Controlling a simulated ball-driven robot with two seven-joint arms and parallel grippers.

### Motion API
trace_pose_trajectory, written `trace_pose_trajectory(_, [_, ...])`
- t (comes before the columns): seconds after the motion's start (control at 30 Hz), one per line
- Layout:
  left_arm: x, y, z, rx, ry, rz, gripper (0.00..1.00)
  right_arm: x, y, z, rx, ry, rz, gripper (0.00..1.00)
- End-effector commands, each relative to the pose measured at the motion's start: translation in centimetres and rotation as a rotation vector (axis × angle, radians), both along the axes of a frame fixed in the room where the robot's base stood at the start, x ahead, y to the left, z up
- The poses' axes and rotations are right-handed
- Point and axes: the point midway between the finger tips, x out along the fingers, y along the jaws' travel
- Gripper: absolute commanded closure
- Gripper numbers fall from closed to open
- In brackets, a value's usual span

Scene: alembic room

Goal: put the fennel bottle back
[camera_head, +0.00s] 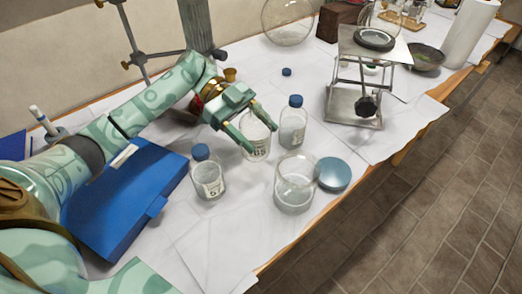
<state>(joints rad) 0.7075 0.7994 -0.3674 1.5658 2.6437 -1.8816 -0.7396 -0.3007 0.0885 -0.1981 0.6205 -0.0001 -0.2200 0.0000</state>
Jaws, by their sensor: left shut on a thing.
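My left gripper (260,138) is shut on a clear glass bottle (257,149) with a printed label, only partly readable. Its fingers lie on either side of the bottle's upper part, and the gripper hides its top. I cannot tell whether the bottle touches the table. A blue-capped bottle (293,127) stands just to its right. Another blue-capped bottle (209,183), with a number label, stands in front to the left. I cannot read the name fennel on any of them. My right gripper is not in view.
A wide glass jar (295,188) stands open in front, beside a blue lid (333,174). A blue case (125,195) lies under my left arm. A small blue cap (286,72) lies behind. A metal jack stand (355,105) is at right. White paper (230,235) is clear in front.

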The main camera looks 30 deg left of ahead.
Motion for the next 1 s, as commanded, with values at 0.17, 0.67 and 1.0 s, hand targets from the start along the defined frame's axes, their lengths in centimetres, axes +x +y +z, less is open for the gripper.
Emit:
trace_pose_trajectory(0.17, [0.0,-0.1,-2.7,-0.004,0.003,0.001,0.75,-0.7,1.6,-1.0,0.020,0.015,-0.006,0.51])
trace_pose_trajectory(0.67, [0.0,0.0,-5.2,0.000,-0.001,0.002,0.26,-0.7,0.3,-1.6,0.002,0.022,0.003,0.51])
trace_pose_trajectory(1.0, [0.0,0.1,-5.0,0.000,-0.001,0.003,0.18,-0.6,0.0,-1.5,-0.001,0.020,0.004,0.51])
